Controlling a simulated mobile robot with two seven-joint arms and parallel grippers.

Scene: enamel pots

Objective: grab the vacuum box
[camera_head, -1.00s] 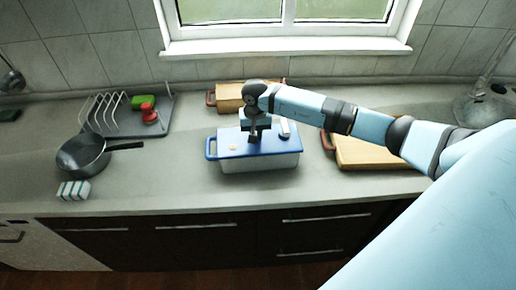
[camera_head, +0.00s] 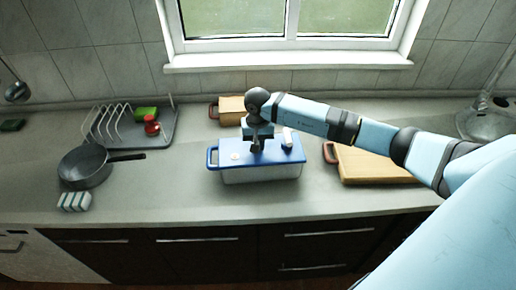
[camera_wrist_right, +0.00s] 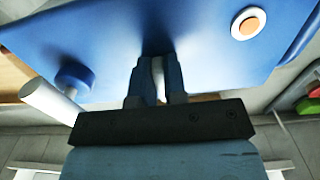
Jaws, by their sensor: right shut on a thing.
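The vacuum box, with a blue lid (camera_head: 225,153) and a pale body (camera_head: 262,174), is on the counter in the middle of the head view. A blue loop handle shows at its left end. My right gripper (camera_head: 256,146) points down onto the middle of the lid. In the right wrist view, the fingers (camera_wrist_right: 157,72) are shut on a small pale part at the lid (camera_wrist_right: 200,35); its shape is mostly hidden. A white and orange button (camera_wrist_right: 248,23) and a blue knob (camera_wrist_right: 75,78) sit on the lid at either side. My left gripper is not in view.
A wooden board (camera_head: 375,167) lies right of the box, and another wooden item (camera_head: 232,112) lies behind it. A pan (camera_head: 85,168), a dish rack (camera_head: 120,128) and small white-and-grey blocks (camera_head: 74,201) are on the left. The counter in front of the box is clear.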

